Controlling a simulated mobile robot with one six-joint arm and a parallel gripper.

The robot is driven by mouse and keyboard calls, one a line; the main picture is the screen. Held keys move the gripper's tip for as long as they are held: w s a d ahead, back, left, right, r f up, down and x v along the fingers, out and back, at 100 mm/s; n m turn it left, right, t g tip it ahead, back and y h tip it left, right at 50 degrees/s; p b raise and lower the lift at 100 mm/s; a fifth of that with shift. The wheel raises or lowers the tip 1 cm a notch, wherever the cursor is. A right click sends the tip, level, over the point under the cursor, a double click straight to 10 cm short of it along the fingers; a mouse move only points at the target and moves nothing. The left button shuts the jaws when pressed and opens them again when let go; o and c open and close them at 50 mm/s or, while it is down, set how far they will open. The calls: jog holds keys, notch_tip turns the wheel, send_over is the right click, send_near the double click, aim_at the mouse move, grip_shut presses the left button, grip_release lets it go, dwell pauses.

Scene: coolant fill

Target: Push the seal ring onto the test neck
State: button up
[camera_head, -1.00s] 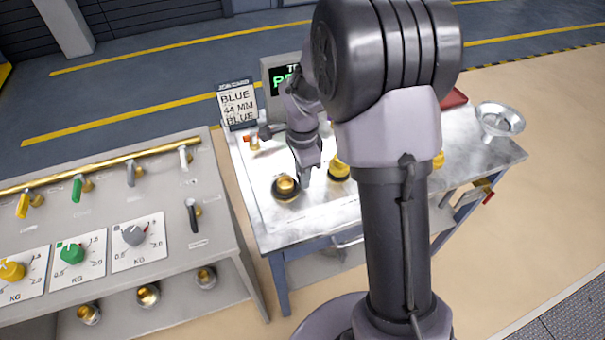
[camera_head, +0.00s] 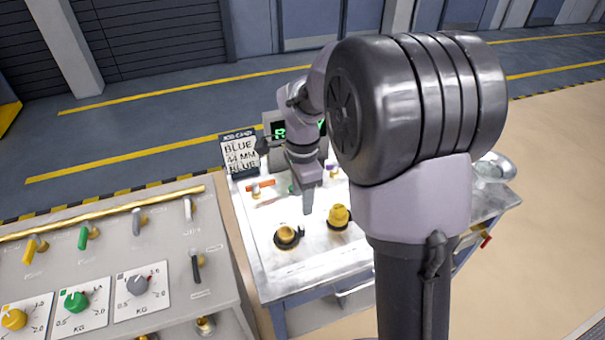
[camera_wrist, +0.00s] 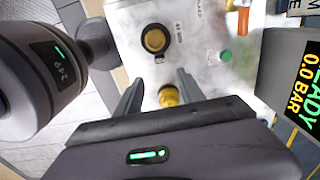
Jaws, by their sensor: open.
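The brass test neck (camera_head: 287,231) stands on the metal bench, with a dark ring (camera_head: 280,242) around its lower part that looks like the seal ring. Whether the ring is fully down I cannot tell. In the wrist view the neck (camera_wrist: 155,39) sits inside the dark ring, beyond my fingertips. My gripper (camera_wrist: 158,78) is open and empty, above the bench and apart from the neck. A yellow brass fitting (camera_wrist: 168,97) shows between the fingers but lower down. In the head view my gripper (camera_head: 308,208) is behind and right of the neck.
The yellow fitting (camera_head: 338,216) stands right of the neck. A job card (camera_head: 239,153) reads BLUE 44 MM BLUE. A display (camera_wrist: 300,85) reads 0.0 BAR. An orange-handled valve (camera_head: 262,184) is behind. A dispensing counter (camera_head: 120,245) stands left; a metal bowl (camera_head: 492,168) is right.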

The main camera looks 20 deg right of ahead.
notch_tip(320, 180, up, 5)
jog(key=shift+r+p, duration=0.2)
jog(key=shift+p, duration=0.4)
